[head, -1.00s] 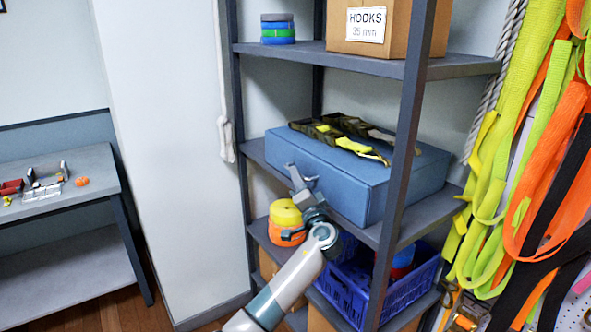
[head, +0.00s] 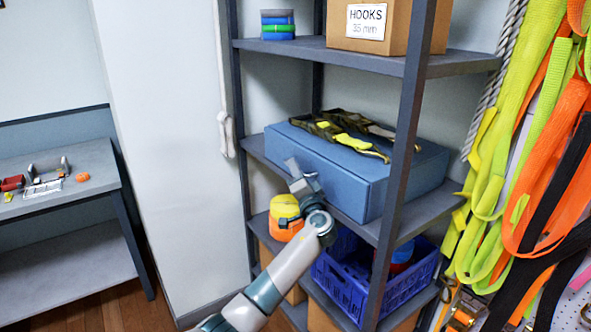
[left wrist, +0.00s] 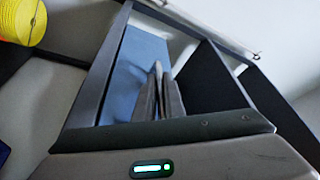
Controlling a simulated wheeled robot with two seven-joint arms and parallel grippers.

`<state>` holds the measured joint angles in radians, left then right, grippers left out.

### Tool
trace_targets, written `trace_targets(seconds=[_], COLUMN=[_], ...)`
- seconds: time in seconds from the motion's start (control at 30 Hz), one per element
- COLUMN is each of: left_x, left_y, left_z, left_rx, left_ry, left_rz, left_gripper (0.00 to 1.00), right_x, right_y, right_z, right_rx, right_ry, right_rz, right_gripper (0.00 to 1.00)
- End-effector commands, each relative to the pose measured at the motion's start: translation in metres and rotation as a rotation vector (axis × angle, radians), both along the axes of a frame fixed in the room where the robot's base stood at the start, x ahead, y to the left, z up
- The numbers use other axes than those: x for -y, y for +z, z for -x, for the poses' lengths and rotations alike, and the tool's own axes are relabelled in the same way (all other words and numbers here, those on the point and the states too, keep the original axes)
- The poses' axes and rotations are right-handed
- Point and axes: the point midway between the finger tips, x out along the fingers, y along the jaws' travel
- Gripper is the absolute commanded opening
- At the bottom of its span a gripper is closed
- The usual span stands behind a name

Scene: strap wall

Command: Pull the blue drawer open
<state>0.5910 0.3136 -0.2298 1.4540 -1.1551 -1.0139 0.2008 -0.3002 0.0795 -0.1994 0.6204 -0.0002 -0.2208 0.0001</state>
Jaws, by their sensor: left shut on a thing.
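The blue drawer (head: 345,185) is a wide blue box on the middle shelf of the grey rack, with dark camouflage straps (head: 345,136) lying on top. My left gripper (head: 292,166) is at the left part of its front face. In the left wrist view its two fingers (left wrist: 158,72) are close together in front of a blue surface (left wrist: 141,60). They are shut on what appears to be the drawer's handle, which the fingers hide. I see no clear gap showing the drawer pulled out. My right gripper is out of view.
Yellow and orange rolls (head: 286,216) stand on the shelf just below my left gripper. A blue crate (head: 345,290) sits lower right of my arm. A rack post (head: 402,150) crosses in front of the drawer's right part. Floor (head: 95,318) at lower left is bare.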

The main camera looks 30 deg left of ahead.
Motion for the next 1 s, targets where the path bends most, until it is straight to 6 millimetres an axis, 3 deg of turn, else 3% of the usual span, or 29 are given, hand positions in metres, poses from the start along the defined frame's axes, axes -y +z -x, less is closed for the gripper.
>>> trace_targets(seconds=[0.17, 0.37, 1.0], left_x=[-0.004, -0.015, -0.079], left_y=[-0.001, -0.001, -0.001], left_z=[0.010, 0.037, 0.193], left_rx=[-0.001, -0.001, -0.003], left_ry=[0.000, 0.000, 0.000], left_rz=[0.001, 0.000, 0.000], left_gripper=[0.00, 0.00, 0.00], right_x=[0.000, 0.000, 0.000], right_y=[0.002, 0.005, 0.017], right_z=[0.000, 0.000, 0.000], right_rx=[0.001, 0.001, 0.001], right_ry=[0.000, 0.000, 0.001], right_rz=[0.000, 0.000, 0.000], right_gripper=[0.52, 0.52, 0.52])
